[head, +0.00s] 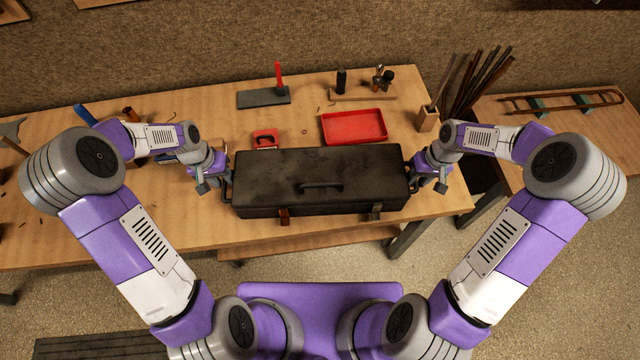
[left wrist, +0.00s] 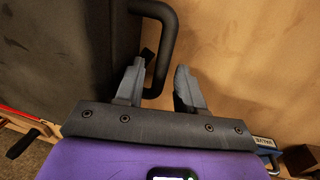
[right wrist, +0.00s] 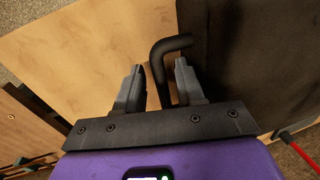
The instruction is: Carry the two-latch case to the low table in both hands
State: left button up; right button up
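The black two-latch case (head: 320,170) lies flat and closed on the workbench (head: 120,235), its two latches on the near side and a handle on its lid. My left gripper (head: 213,184) is at the case's left end. In the left wrist view its open fingers (left wrist: 158,88) stand on either side of the end handle (left wrist: 166,45), with gaps visible. My right gripper (head: 428,182) is at the right end. In the right wrist view its open fingers (right wrist: 158,82) stand either side of the other end handle (right wrist: 157,62). Neither has closed on its handle.
Behind the case are a red tray (head: 354,127), a small red item (head: 265,139) and a tool rack (head: 362,93). A holder (head: 428,119) and dark rods stand at the bench's right end. A second wooden table (head: 600,135) at right carries a long frame.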

pick_arm(q)
jog(key=shift+d+f, duration=0.1)
jog(key=shift+f, duration=0.5)
pick_arm(e)
jog(key=shift+a+f, duration=0.1)
jog(key=shift+f, duration=0.55)
pick_arm(q)
grip_shut()
pick_arm(e)
grip_shut()
pick_arm(q)
jog(key=shift+w+r, duration=0.1)
pick_arm(e)
jog(key=shift+r, duration=0.1)
